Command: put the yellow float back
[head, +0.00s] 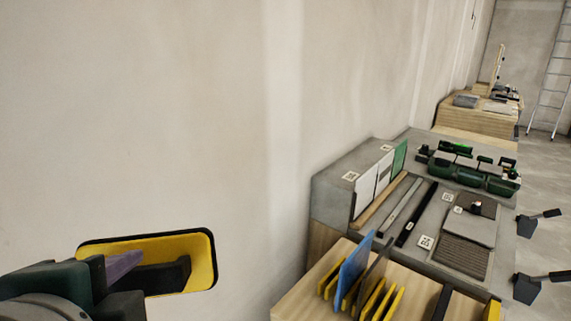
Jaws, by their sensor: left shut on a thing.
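The yellow float (200,262) is a flat yellow plate with a black rim, at the lower left of the head view. My left gripper (142,272) is shut on it and holds it up in front of the pale wall, well to the left of the benches. The gripper hides part of the plate and its grip. A rack with several yellow uprights (377,301) stands on the wooden bench at the bottom, and a blue plate (355,262) stands upright in it. My right gripper is not in view.
A grey worktop (420,200) behind the rack carries upright white and green plates, long bars, dark green tools (487,178) and grey tiles (463,254). Two dark handled items (527,288) are at its right edge. Another wooden bench (470,124) and a ladder are farther back.

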